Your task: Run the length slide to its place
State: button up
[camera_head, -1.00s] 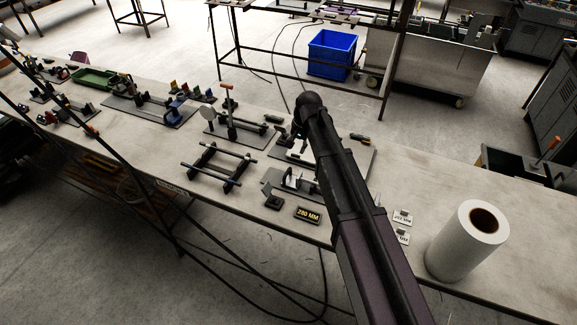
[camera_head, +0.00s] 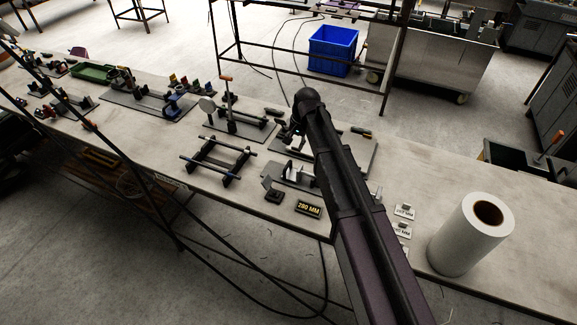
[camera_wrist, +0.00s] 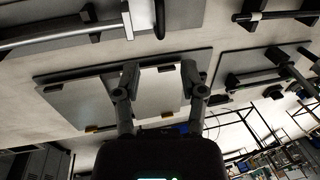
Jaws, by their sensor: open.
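My gripper (camera_wrist: 160,82) is open in the wrist view, its two fingers apart with nothing between them. Beyond the fingers is a flat grey plate (camera_wrist: 73,98) with small yellowish tabs on its edge. A fixture with a pale upright piece (camera_head: 293,171) stands near the bench front in the head view, beside a dark block (camera_head: 273,191) and a "280 MM" sign (camera_head: 308,208). I cannot tell for sure which part is the length slide. My arm covers part of this area, and the fingers cannot be made out in the head view.
A rack with two rods (camera_head: 217,158) stands left of the fixture. A large white roll (camera_head: 466,240) and small label cards (camera_head: 403,211) are to the right. More fixtures line the bench (camera_head: 440,180) to the left. A silver rod (camera_wrist: 60,37) shows in the wrist view.

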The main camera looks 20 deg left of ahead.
aim_at(288, 164)
jog(key=shift+w+a+f+b, duration=0.1)
jog(key=shift+a+f+b, duration=0.3)
jog(key=shift+f+b, duration=1.4)
jog(key=shift+s+a+f+b, duration=0.1)
jog(key=shift+a+f+b, duration=0.25)
jog(key=shift+f+b, duration=1.5)
jog(key=shift+w+a+f+b, duration=0.1)
jog(key=shift+a+f+b, duration=0.3)
jog(key=shift+f+b, duration=1.4)
jog(key=shift+f, duration=0.15)
grip_shut()
